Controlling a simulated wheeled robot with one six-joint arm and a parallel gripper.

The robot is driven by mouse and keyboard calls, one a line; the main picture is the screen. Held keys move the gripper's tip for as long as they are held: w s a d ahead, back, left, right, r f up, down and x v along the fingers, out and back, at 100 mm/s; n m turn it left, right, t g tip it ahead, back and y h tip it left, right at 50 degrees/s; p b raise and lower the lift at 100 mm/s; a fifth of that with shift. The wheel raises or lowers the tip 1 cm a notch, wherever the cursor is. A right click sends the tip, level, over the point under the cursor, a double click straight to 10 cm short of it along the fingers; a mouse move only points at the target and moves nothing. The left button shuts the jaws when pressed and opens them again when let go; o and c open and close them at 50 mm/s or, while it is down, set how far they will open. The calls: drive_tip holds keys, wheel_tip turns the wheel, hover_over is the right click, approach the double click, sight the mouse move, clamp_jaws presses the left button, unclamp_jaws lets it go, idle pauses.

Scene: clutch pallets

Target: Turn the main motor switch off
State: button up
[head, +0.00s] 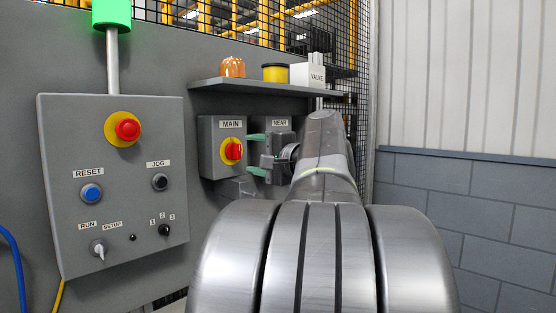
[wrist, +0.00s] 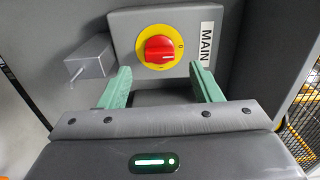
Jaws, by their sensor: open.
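The main motor switch is a red rotary knob (head: 233,151) on a yellow disc, on a grey box labelled MAIN. In the wrist view the red knob (wrist: 160,49) sits at the top centre, its grip lying roughly across the picture, with a 0 mark on the disc to its right. My gripper (head: 256,154) is open and empty, its two green fingers just right of the MAIN box in the head view. In the wrist view my gripper (wrist: 161,82) has one finger on each side below the knob, apart from it. The NEAR box is partly hidden behind my gripper.
A control panel (head: 115,200) with buttons and selectors stands left. A shelf (head: 250,86) above the switch holds orange items, a yellow tin (head: 275,73) and a VALVE box (head: 307,76). A small grey box (wrist: 89,62) with a stub sits beside the MAIN box.

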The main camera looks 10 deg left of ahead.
sight(240, 152)
drive_tip(key=v, duration=0.8)
drive_tip(key=x, duration=1.3)
drive_tip(key=shift+w+a+p, duration=0.15)
drive_tip(key=shift+p, duration=0.2)
